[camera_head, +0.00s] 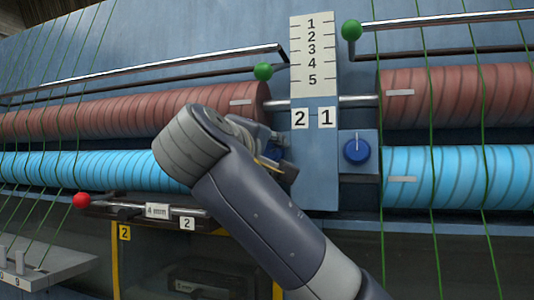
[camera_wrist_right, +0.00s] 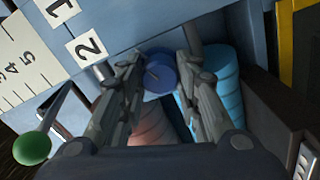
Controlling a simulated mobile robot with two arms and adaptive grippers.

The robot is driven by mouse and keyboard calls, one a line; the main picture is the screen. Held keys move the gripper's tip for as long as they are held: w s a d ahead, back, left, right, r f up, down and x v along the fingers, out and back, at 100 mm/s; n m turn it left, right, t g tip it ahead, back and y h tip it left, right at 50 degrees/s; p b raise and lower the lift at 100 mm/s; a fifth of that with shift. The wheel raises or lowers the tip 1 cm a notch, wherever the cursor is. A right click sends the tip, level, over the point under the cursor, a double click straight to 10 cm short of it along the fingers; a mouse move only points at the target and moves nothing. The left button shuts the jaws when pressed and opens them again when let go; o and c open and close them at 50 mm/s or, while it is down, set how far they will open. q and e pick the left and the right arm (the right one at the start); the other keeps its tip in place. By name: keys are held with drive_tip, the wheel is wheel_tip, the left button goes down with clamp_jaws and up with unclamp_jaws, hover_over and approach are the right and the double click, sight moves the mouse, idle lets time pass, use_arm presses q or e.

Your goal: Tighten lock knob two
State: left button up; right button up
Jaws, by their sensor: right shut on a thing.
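Lock knob two is a round blue knob (camera_wrist_right: 158,78) below the label 2 (camera_wrist_right: 89,46), seen in the right wrist view. My right gripper (camera_wrist_right: 160,66) has its two fingers on either side of this knob and is shut on it. In the head view my right arm reaches up from the bottom right, and its gripper (camera_head: 274,155) is at the panel below the label 2 (camera_head: 300,118); knob two is mostly hidden there. The other blue knob (camera_head: 357,149) sits right of the label 1 (camera_head: 326,117), untouched. My left gripper is not in view.
Red rollers (camera_head: 455,92) and light-blue rollers (camera_head: 460,175) flank the scale plate (camera_head: 314,55). Green balls (camera_head: 263,72) end the upper levers. A red ball (camera_head: 82,200) ends a bar at lower left. Thin green strands cross the rollers.

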drive_tip(key=n, duration=0.6)
drive_tip(key=shift+r+b, duration=0.15)
drive_tip(key=shift+b, duration=0.25)
drive_tip(key=n, duration=0.3)
drive_tip(key=shift+n, duration=0.4)
drive_tip(key=shift+r+n, duration=0.1)
drive_tip(key=shift+n, duration=1.4)
drive_tip(key=o, duration=1.1)
drive_tip(key=shift+c, duration=0.2)
drive_tip(key=shift+f, duration=0.2)
